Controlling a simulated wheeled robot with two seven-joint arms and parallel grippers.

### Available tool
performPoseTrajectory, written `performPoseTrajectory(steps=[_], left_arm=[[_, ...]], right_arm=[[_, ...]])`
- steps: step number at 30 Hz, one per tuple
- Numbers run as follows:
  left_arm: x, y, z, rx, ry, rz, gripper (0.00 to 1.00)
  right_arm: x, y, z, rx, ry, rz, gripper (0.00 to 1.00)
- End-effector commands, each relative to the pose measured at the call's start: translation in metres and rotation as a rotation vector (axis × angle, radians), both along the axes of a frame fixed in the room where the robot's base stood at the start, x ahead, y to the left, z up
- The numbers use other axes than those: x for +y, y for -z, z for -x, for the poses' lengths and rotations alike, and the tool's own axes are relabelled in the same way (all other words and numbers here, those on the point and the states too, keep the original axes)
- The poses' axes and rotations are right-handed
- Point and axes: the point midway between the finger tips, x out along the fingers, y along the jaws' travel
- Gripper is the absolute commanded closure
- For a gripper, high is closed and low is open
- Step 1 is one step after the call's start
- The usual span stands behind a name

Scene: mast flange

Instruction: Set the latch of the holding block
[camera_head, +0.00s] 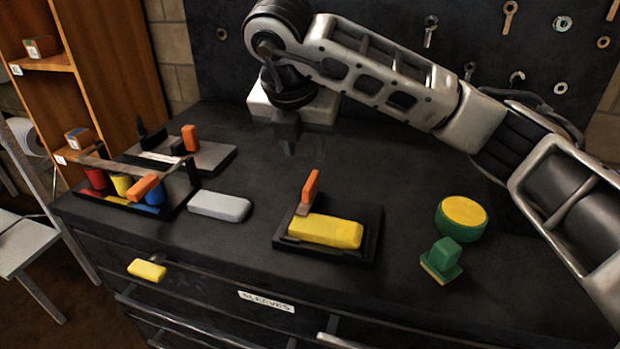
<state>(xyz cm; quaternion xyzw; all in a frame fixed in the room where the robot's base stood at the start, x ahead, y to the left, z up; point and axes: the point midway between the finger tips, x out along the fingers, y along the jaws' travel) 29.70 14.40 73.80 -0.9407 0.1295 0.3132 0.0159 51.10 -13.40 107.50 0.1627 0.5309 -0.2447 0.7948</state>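A black holding block (372,242) sits on the dark bench top near the middle. A yellow bar (325,231) lies in it. Its latch has an orange handle (311,186) that stands up at the bar's far left end, slightly tilted. My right gripper (289,150) hangs fingers down above the bench, behind and a little left of the latch, apart from it. The fingers show as one narrow dark shape, so their opening is unclear. I see nothing held between them. My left gripper is out of view.
A similar fixture with an orange handle (190,138) stands at the back left. A rack of coloured cylinders (122,185) and a grey block (220,206) are left of the holding block. A green-and-yellow round piece (462,213) and a green knobbed piece (442,258) are right.

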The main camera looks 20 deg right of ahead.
Motion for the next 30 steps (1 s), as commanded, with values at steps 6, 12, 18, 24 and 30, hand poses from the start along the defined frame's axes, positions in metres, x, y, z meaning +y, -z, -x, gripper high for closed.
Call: performPoseTrajectory(steps=[6, 12, 18, 24, 30], left_arm=[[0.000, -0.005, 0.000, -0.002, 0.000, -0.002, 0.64], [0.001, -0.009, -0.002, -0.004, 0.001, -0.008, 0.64], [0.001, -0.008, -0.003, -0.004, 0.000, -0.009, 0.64], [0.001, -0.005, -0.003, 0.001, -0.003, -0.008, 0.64], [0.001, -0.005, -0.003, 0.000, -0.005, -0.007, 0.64]], right_arm=[[-0.011, 0.043, -0.014, 0.004, 0.001, 0.001, 0.65], [-0.018, 0.074, -0.026, 0.002, 0.000, 0.000, 0.65], [-0.021, 0.088, -0.030, 0.000, -0.002, 0.000, 0.65], [-0.021, 0.090, -0.031, -0.001, -0.003, -0.001, 0.65], [-0.021, 0.090, -0.031, -0.001, -0.003, -0.001, 0.93]])
